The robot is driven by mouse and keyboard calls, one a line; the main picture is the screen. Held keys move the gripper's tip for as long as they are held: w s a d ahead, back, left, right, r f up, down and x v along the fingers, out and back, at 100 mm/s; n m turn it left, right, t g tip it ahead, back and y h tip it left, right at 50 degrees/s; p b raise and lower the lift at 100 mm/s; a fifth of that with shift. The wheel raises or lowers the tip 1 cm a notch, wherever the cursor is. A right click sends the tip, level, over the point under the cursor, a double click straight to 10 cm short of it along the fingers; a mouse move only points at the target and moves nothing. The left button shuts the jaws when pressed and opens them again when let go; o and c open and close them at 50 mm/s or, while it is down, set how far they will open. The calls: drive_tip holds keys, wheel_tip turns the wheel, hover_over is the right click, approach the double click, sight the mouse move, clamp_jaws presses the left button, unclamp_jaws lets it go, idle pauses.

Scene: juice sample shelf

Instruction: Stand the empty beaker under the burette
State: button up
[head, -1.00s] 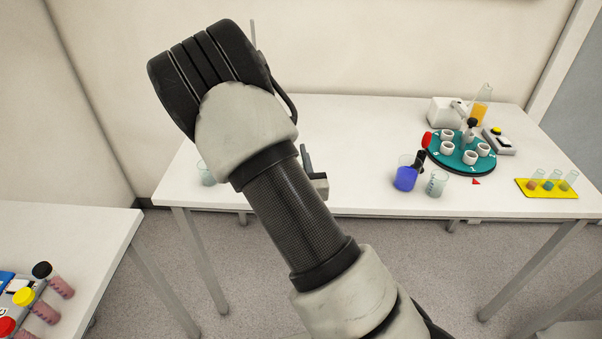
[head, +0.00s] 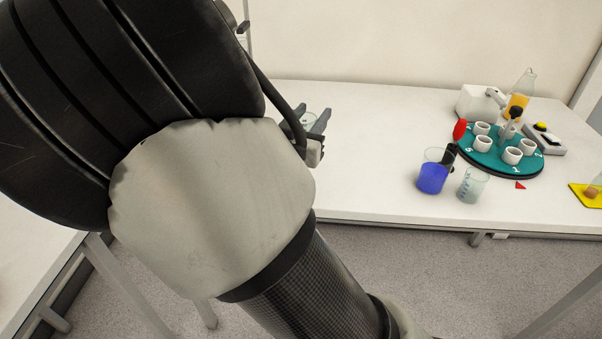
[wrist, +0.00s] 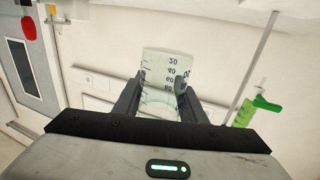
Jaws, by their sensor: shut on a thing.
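My gripper (head: 317,128) shows past my arm in the head view, over the back table's left part. In the wrist view my gripper (wrist: 163,95) is shut on a clear beaker (wrist: 166,68) with dark scale marks. The beaker looks empty. In the head view only a bit of the beaker (head: 308,117) shows between the fingers. The burette (wrist: 243,113), with green liquid and a green tap, is at the right in the wrist view, beside a thin rod and apart from the beaker. My arm hides much of the table's left in the head view.
A beaker of blue liquid (head: 432,178) and a pale beaker (head: 472,185) stand right of my gripper. Behind them is a teal carousel (head: 490,165) with white cups. A flask of orange liquid (head: 517,105) stands at the back. The table between gripper and blue beaker is clear.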

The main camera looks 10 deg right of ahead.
wheel_tip(320, 180, down, 10)
drive_tip(key=b, duration=0.3)
drive_tip(key=shift+r+b, duration=0.15)
drive_tip(key=shift+b, duration=0.15)
drive_tip(key=shift+f, duration=0.2)
drive_tip(key=o, duration=1)
drive_tip(key=shift+o, duration=0.2)
